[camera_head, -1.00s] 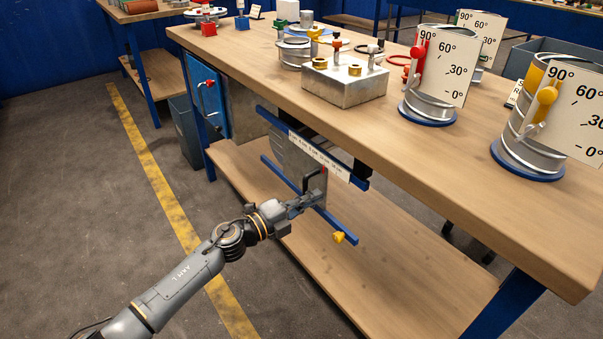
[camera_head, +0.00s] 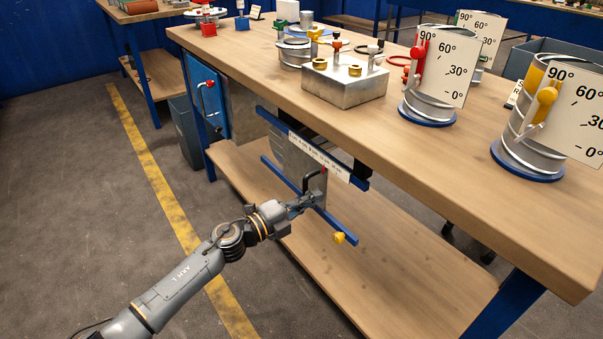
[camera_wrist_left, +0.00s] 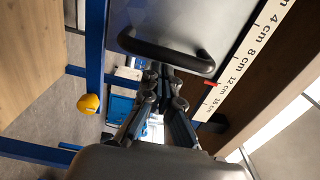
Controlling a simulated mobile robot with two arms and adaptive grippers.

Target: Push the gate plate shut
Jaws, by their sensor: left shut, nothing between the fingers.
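The gate plate (camera_head: 291,160) is a grey metal sheet between two blue rails under the bench top. It fills the top of the left wrist view (camera_wrist_left: 188,22), with its black bar handle (camera_wrist_left: 166,52) across the lower edge. A red pointer (camera_wrist_left: 211,83) sits beside the white centimetre scale (camera_wrist_left: 236,72), near the 12 and 16 cm marks. My left gripper (camera_head: 319,196) is shut and empty at the handle. Its fingertips (camera_wrist_left: 165,70) lie right by the bar; I cannot tell whether they touch it. My right gripper is out of view.
A yellow knob (camera_head: 339,237) sits near the end of the lower blue rail (camera_head: 340,226). The wooden lower shelf (camera_head: 380,270) is clear. The bench top (camera_head: 400,135) above carries a metal block (camera_head: 345,85) and duct pieces with angle dials.

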